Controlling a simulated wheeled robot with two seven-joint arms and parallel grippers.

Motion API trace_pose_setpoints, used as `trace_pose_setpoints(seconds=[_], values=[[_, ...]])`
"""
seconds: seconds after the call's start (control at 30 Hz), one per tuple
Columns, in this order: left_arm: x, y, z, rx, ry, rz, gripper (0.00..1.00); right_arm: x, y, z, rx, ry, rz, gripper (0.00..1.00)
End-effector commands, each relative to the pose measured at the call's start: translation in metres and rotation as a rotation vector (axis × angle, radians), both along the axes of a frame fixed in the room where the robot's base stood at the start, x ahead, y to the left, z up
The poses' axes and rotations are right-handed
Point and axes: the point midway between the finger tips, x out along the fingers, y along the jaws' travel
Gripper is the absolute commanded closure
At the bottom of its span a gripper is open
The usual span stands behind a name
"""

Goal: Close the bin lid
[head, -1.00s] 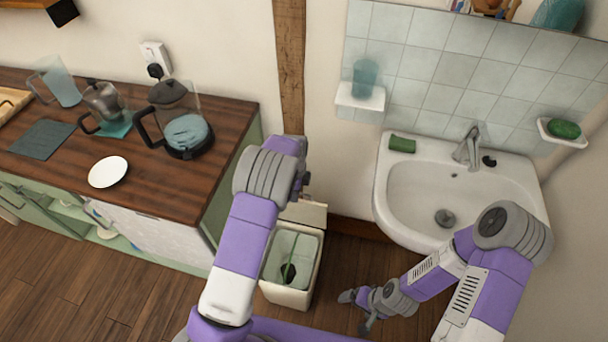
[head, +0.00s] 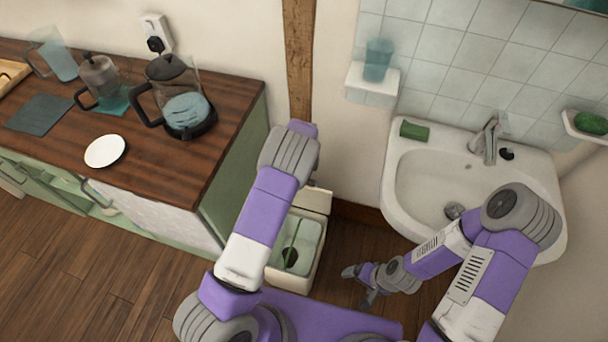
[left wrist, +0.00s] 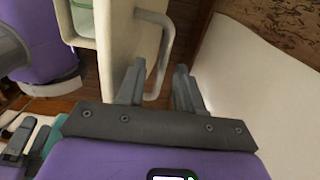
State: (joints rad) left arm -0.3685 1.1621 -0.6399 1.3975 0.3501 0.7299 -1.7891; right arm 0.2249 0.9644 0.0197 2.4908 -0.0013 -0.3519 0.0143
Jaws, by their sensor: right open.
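The cream bin (head: 305,279) stands on the floor between the counter and the sink, its pale green inside showing. Its lid (head: 317,199) stands raised at the back by the wall, partly hidden by my left arm. My left gripper is hidden behind that arm in the head view. In the left wrist view, my left gripper (left wrist: 160,68) has its fingers apart, close to a cream panel (left wrist: 117,40) of the bin with a curved bar (left wrist: 168,40). I cannot tell whether they touch. My right gripper (head: 360,286) is open and empty, low over the floor right of the bin.
The wooden counter (head: 205,165) is left of the bin, with a coffee pot (head: 180,100) and a white plate (head: 105,151). The white sink (head: 425,185) is on the right. A wooden post (head: 299,60) rises behind the bin. Bare floor (head: 100,285) lies at the left.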

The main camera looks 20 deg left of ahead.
Motion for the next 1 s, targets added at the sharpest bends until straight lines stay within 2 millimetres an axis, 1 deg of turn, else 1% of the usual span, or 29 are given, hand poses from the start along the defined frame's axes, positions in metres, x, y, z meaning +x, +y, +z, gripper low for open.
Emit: trace_pose_setpoints(seconds=[0.13, 0.17, 0.3, 0.4, 1.0], values=[[0.0002, 0.0001, 0.0005, 0.000, -0.001, 0.000, 0.64, 0.0001, 0.0001, 0.0003, 0.000, 0.000, 0.000, 0.09], [0.0002, 0.0001, 0.0005, 0.000, -0.001, 0.000, 0.66, 0.0001, 0.0001, 0.0003, 0.000, 0.000, 0.000, 0.09], [0.0001, 0.0000, 0.0006, 0.000, 0.000, 0.001, 0.87, 0.0001, 0.0001, 0.0003, 0.000, 0.000, 0.000, 0.09], [0.0001, -0.0001, 0.0006, 0.000, 0.000, 0.001, 1.00, 0.0001, 0.0001, 0.0003, 0.000, 0.000, 0.000, 0.09], [0.0001, -0.0003, 0.0007, -0.001, 0.000, 0.000, 1.00, 0.0001, 0.0001, 0.0003, 0.000, 0.000, 0.000, 0.09]])
